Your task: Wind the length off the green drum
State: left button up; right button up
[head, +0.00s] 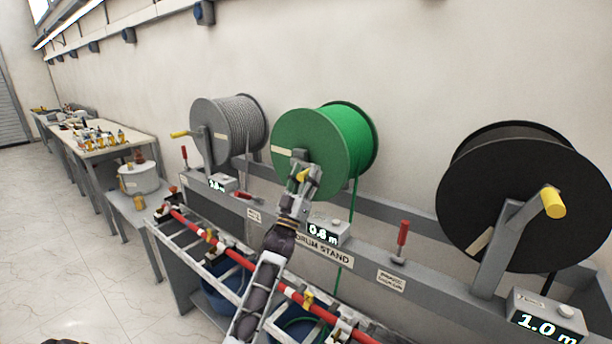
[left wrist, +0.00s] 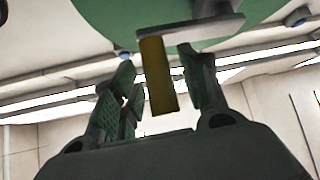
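The green drum (head: 322,140) hangs on the drum stand (head: 360,262) between a grey and a black drum. Its crank has a yellow handle (head: 303,174), and a green cable (head: 352,205) runs down from it. The green drum's counter (head: 324,231) reads 0.8 m. My left gripper (head: 306,178) is at this crank. In the left wrist view the yellow handle (left wrist: 158,75) stands between the two fingers (left wrist: 160,92), with gaps showing on both sides. The green drum (left wrist: 150,18) fills the top there. My right gripper is out of view.
The grey drum (head: 228,128) is at the left and the black drum (head: 520,195) at the right, its counter (head: 546,322) reading 1.0 m. Red levers (head: 402,238) rise from the stand. A red-and-white rail (head: 225,247) runs in front, with blue tubs (head: 228,292) below.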

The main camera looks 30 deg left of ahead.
pick_arm(q)
grip_shut()
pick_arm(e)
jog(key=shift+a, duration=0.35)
pick_arm(q)
jog(key=shift+h, duration=0.3)
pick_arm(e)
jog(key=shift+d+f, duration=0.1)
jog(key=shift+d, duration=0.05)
